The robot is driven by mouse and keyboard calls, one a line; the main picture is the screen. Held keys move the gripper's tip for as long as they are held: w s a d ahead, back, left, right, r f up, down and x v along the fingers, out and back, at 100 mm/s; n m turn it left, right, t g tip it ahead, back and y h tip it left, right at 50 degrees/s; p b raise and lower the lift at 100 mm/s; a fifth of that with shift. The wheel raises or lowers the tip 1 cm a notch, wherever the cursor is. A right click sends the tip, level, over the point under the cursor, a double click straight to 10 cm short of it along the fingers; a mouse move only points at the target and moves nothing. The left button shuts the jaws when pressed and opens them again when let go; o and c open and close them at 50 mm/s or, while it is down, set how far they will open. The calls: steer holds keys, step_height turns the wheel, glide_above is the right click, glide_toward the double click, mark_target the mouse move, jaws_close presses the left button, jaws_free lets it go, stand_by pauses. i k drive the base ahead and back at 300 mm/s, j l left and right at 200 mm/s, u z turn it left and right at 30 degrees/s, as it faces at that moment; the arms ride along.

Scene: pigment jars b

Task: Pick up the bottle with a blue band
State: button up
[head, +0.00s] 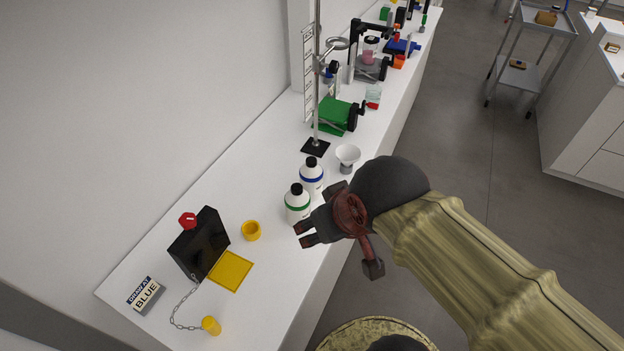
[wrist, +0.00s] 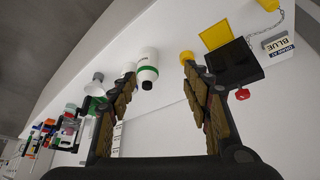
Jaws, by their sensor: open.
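The bottle with a blue band (head: 312,180) stands upright on the white bench in the head view, white with a black cap. A similar bottle with a green band (head: 297,207) stands just in front of it, nearer my gripper. My gripper (head: 303,234) is open and empty, its fingertips beside the green-banded bottle and farther from the blue-banded one. In the wrist view the green-banded bottle (wrist: 148,62) shows between the open fingers. A white bottle (wrist: 129,67) behind it is partly hidden by a finger; its band is hard to make out.
A white funnel-like cup (head: 347,155) and a stand with a black base (head: 315,146) are near the bottles. A yellow cup (head: 251,231), a black box (head: 199,243), a yellow square (head: 231,271) and a "BLUE" sign (head: 146,295) occupy the near bench (head: 270,290).

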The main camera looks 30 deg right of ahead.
mark_target(311, 173)
steer(key=l+u, duration=0.1)
steer(key=u, duration=1.25)
steer(key=k+l+u, duration=0.35)
steer(key=k+l, duration=0.55)
steer(key=k, duration=0.1)
